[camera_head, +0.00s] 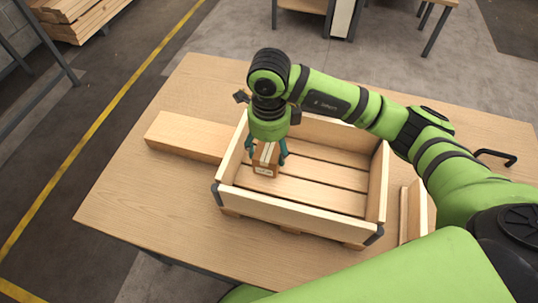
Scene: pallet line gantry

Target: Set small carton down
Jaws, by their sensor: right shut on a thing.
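The small carton (265,169) is a brown box with a pale tape strip and a white label. My right gripper (267,160) has its teal fingers on either side of the carton and is shut on it. The carton is over the left part of the wooden crate (290,208), inside its walls as seen from above. I cannot tell whether the carton touches the crate's slatted floor. My left gripper is not in view.
The crate stands on a wooden table (130,195). Boards (413,212) stand right of the crate. A black bent handle (497,157) is at the far right. The crate's middle and right floor is bare.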

